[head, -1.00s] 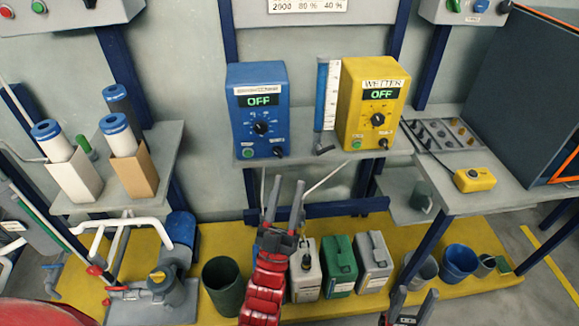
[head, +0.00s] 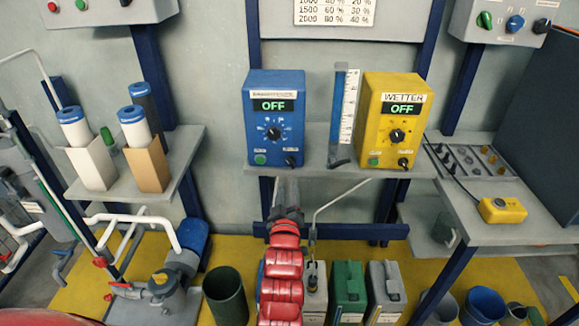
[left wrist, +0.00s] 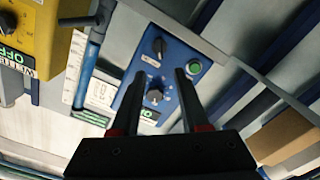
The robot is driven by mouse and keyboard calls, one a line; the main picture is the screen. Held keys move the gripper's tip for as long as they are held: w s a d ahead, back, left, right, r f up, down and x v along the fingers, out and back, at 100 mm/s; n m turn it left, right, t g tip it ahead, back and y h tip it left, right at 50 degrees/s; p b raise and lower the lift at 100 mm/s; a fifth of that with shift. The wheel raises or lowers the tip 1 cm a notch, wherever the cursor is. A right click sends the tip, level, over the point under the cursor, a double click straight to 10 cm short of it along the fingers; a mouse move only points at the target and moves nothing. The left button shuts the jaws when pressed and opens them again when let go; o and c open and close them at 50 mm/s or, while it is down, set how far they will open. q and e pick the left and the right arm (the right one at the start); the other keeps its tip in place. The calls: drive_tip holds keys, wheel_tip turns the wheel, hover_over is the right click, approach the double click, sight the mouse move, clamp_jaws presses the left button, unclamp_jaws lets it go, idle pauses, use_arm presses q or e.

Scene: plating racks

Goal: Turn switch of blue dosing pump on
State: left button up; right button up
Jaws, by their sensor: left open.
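The blue dosing pump (head: 276,105) stands upright on a grey shelf, its lit display reading OFF. Its front has a large round dial (head: 274,133), a green button (head: 260,158) at lower left and a small black switch (head: 290,160) at lower right. My left gripper (head: 287,190) is just below the pump and shelf edge, fingers pointing up. In the left wrist view the pump appears inverted; the open, empty left gripper (left wrist: 159,74) has its fingers pointing toward its face, with the dial between them and the black switch (left wrist: 159,47) beyond the tips. My right gripper is not in view.
A yellow pump (head: 390,120) labelled WETTER, also reading OFF, stands to the right. A clear measuring tube (head: 345,115) stands between the pumps. The shelf edge (head: 340,170) runs below them. Several canisters (head: 349,290) stand underneath.

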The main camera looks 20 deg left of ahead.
sight(289, 163)
use_arm(q)
drive_tip(key=x, duration=1.1)
drive_tip(key=shift+w, duration=0.1)
clamp_jaws()
drive_tip(key=shift+f, duration=0.1)
